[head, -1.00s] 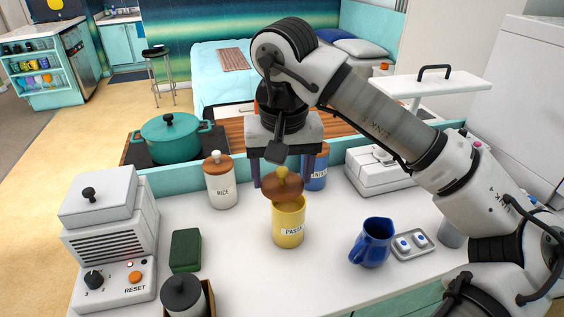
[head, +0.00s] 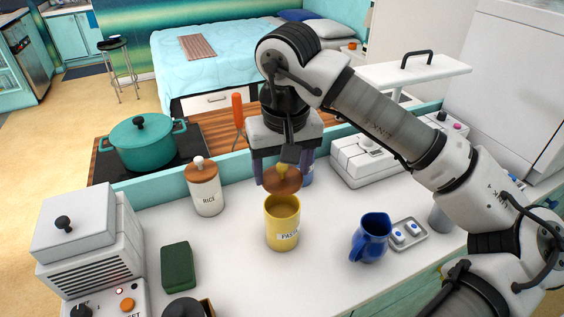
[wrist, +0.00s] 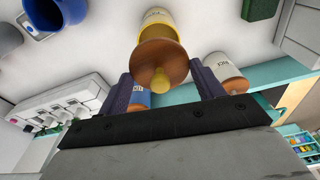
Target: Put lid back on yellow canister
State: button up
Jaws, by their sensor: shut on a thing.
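The yellow canister (head: 282,226), labelled PASTA, stands upright and open on the white counter. Its brown wooden lid (head: 284,184) with a yellow knob is in my gripper (head: 283,177), apart from the canister and just above and behind its mouth in the head view. In the wrist view, the lid (wrist: 160,56) sits between the two fingers of my gripper (wrist: 161,72), knob toward the camera. The canister (wrist: 158,20) shows past the lid, and the lid hides part of it. Exact height and alignment are hard to tell.
A white RICE canister (head: 206,191) stands to the left; a blue canister (wrist: 139,98) is behind my gripper. A blue pitcher (head: 371,238) and a small tray (head: 410,237) stand right. A green block (head: 177,267) lies left. Counter around the yellow canister is clear.

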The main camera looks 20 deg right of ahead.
jog(key=shift+f+b, duration=1.8)
jog(key=shift+f, duration=0.9)
jog(key=shift+c, duration=0.2)
jog(key=shift+b, duration=0.6)
jog(key=shift+f+b, duration=0.2)
jog(key=shift+b, duration=0.45)
dwell(0.5)
jog(key=o, duration=1.1)
jog(key=shift+c, duration=0.2)
jog(key=shift+o, duration=0.9)
jog(key=shift+r, duration=0.1)
